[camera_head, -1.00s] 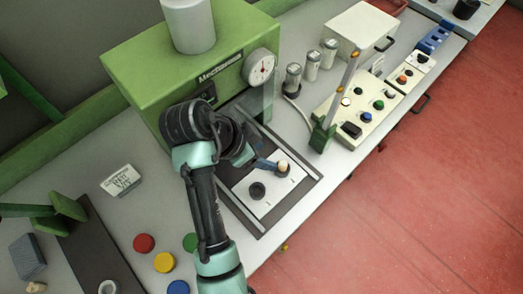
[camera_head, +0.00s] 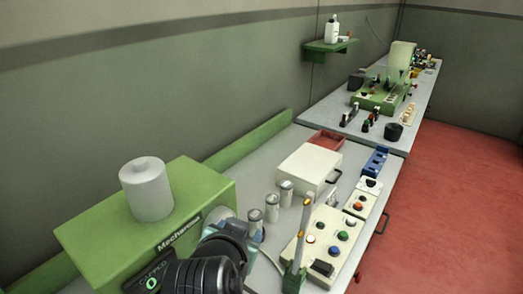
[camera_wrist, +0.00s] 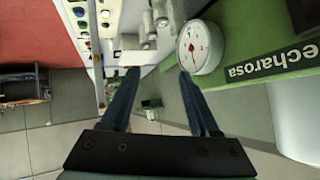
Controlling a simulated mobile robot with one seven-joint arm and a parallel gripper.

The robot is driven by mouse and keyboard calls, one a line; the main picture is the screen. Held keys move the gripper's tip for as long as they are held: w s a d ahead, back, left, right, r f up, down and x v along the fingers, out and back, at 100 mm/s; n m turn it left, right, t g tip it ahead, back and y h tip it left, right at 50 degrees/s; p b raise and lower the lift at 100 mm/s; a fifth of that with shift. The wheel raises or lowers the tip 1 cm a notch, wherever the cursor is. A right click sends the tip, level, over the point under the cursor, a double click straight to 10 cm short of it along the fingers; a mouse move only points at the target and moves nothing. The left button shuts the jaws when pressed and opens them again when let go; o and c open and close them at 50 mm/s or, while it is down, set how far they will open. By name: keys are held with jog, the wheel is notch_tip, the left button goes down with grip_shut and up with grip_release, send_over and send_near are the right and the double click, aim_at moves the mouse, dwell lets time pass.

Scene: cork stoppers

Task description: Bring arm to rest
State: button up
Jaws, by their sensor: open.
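My gripper (camera_wrist: 158,80) is open in the wrist view, with two dark blue fingers apart and nothing between them. The green machine (camera_wrist: 240,75) with its lettering and the round white dial gauge (camera_wrist: 200,46) lie to the right of the fingers there. In the head view my dark arm shows at the bottom, in front of the green machine (camera_head: 85,225) and its lettered face. The fingertips cannot be made out in that view. The cork and the white plate are out of the head view.
A white cylinder (camera_head: 147,190) stands on the machine. Several small jars (camera_head: 271,208), a white box (camera_head: 309,168) and a button panel (camera_head: 325,243) stand on the bench to the right. A post (camera_head: 301,240) rises near my arm. Red floor (camera_head: 450,210) lies open beyond.

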jog(key=d+r+n+t+y, duration=0.1)
jog(key=d+r+n+t, duration=0.15)
jog(key=r, duration=0.45)
jog(key=d+r+n+t, duration=0.1)
jog(key=r+t, duration=0.2)
jog(key=r, duration=0.4)
jog(key=s+r+t, duration=0.3)
jog(key=s+r, duration=0.1)
jog(key=r, duration=0.5)
jog(key=s+r+t, duration=0.4)
jog(key=r, duration=0.6)
jog(key=s+r+n+t, duration=0.1)
jog(key=s+r+t, duration=0.3)
jog(key=r, duration=0.5)
jog(key=shift+s+d+r, duration=0.15)
jog(key=shift+s+r, duration=0.05)
jog(key=shift+s, duration=0.4)
